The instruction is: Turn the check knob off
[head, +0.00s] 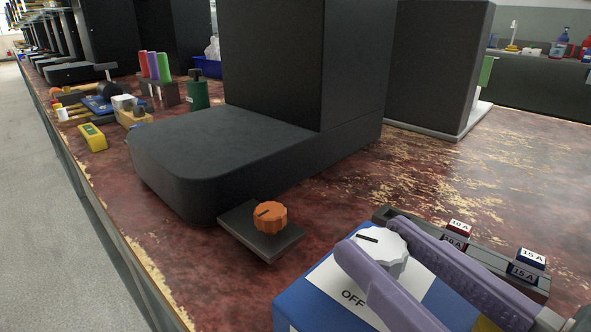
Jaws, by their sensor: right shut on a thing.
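A blue box (300,302) stands at the bottom of the head view. Its top plate carries a fluted white knob (388,262) with a black pointer line and the printed word OFF (353,298). I take this as the check knob. The pointer line is on the knob's far left part, not toward the OFF print. My right gripper (371,238) has its two purple fingers on either side of the white knob and is shut on it. The fingers hide parts of the knob and the plate. My left gripper is out of view.
An orange knob (270,217) sits on a dark plate (258,243) beside the black machine base (215,150). A dark rack holds fuse blocks marked 10 A (458,228) and 15 A (530,259). Tools and a yellow item (92,138) lie at the left. Worn red bench (440,175) is bare behind the rack.

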